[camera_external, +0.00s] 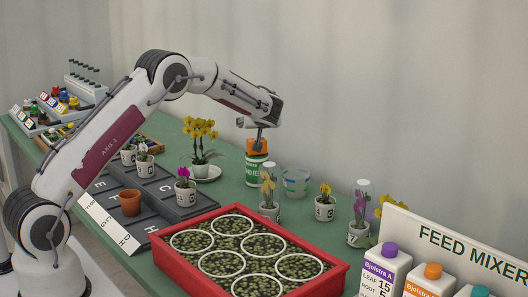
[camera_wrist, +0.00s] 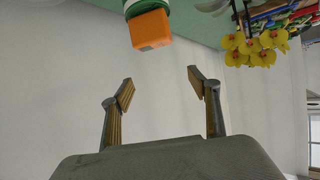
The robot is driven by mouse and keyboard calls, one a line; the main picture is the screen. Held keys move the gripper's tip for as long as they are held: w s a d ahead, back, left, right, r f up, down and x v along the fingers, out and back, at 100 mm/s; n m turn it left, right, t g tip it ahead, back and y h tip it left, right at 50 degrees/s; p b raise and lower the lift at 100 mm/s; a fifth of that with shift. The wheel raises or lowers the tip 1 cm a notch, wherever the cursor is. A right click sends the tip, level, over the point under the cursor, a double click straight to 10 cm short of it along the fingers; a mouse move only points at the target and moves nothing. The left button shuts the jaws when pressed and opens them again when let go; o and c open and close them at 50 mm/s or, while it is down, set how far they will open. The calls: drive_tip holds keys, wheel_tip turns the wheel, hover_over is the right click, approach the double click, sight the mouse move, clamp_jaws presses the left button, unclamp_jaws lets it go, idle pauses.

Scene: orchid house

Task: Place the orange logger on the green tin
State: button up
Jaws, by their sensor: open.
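The orange logger (camera_external: 257,146) sits on top of the green tin (camera_external: 256,172), which has a white label band and stands on the green bench. In the wrist view the orange logger (camera_wrist: 151,30) shows at the top edge against the green and white tin (camera_wrist: 140,6), and the picture is turned over. My gripper (camera_external: 251,130) is just above the logger in the external view. In the wrist view my gripper (camera_wrist: 160,84) has its two fingers spread with nothing between them, and the logger lies beyond the fingertips, apart from them.
Small numbered pots, some under clear covers, stand to the right. A red tray (camera_external: 330,275) of seedlings is in front. Feed bottles (camera_external: 383,268) and a sign (camera_external: 460,245) are at front right.

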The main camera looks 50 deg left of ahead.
drive_tip(key=shift+r, duration=0.9)
